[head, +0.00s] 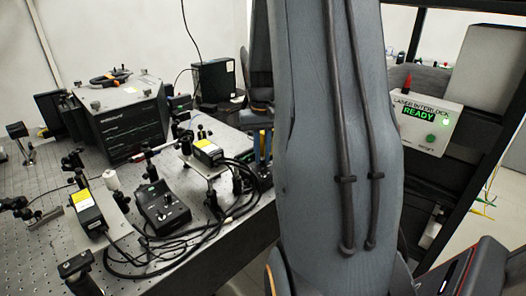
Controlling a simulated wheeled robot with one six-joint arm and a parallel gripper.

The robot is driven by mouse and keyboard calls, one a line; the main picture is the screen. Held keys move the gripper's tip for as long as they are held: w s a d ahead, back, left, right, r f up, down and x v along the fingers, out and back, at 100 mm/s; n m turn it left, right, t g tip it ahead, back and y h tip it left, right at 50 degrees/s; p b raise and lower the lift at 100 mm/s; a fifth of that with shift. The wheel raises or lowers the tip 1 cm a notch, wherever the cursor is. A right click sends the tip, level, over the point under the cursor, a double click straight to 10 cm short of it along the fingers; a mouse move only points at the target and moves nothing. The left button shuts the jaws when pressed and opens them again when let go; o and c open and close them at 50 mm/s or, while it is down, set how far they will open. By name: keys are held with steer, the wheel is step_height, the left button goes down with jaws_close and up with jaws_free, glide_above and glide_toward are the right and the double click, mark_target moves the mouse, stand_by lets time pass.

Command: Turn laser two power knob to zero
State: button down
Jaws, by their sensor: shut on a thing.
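My gripper is not visible; my large grey arm link fills the middle of the head view and hides what lies behind it. A black control box (162,207) sits on the optical bench, left of my arm, with a small green light and a dark knob on top. The knob's setting is too small to read. Two laser heads with yellow labels are on the bench: one (207,149) at the back right of the box, one (85,205) at its left. I cannot tell which is laser two.
The perforated optical bench (35,172) carries a large dark spectrometer (128,120), several optic mounts and loose black cables (165,250). A black box (214,82) stands at the back. A laser interlock panel (425,122) at right reads READY in green.

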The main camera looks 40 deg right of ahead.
mark_target(262, 159)
steer(key=shift+n+p, duration=1.2)
steer(key=shift+n, duration=0.9)
steer(key=c, duration=1.7)
jaws_free()
steer(key=shift+r, duration=0.1)
step_height(262, 159, up, 8)
steer(key=shift+f+b, duration=0.15)
steer(key=shift+b, duration=0.75)
